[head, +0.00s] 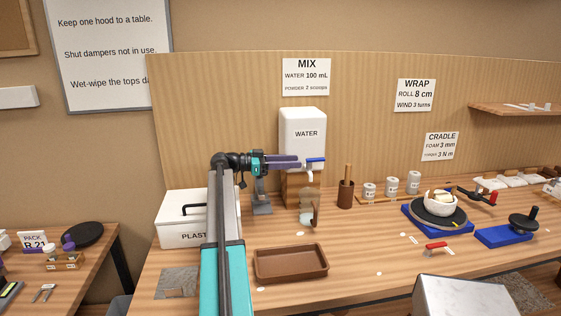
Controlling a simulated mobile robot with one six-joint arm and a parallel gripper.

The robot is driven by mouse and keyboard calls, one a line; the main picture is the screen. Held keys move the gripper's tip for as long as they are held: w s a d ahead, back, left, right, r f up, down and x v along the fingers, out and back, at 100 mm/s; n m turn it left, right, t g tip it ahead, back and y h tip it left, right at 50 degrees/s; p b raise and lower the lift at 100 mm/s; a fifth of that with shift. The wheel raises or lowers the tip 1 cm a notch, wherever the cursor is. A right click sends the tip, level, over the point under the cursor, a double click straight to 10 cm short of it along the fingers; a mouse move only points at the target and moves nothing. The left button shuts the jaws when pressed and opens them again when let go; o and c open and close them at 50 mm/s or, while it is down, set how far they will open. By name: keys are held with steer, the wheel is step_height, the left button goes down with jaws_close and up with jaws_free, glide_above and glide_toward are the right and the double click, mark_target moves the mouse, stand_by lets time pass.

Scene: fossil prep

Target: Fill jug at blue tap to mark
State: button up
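The white water tank (302,120) stands on a wooden block against the back panel. Its tap has a blue lever (316,159) on top and a pale spout (310,177) below. A small clear jug (306,219) with a brownish part at its right stands on the bench roughly below the spout. Its mark and any water in it are too small to make out. My gripper (297,162) has purple fingers pointing right, close to the left end of the blue lever. I cannot tell whether they touch it, or how wide they are apart.
A brown tray (291,264) lies in front of the jug. A white plaster box (186,218) is at the left. A brown pot (346,194) and several small jars stand to the right, then a turntable (436,214) with a white bowl. A sign reads water 100 mL.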

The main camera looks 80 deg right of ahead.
mark_target(311, 162)
steer(key=shift+p+x, duration=0.95)
steer(key=shift+x, duration=2.85)
jaws_close()
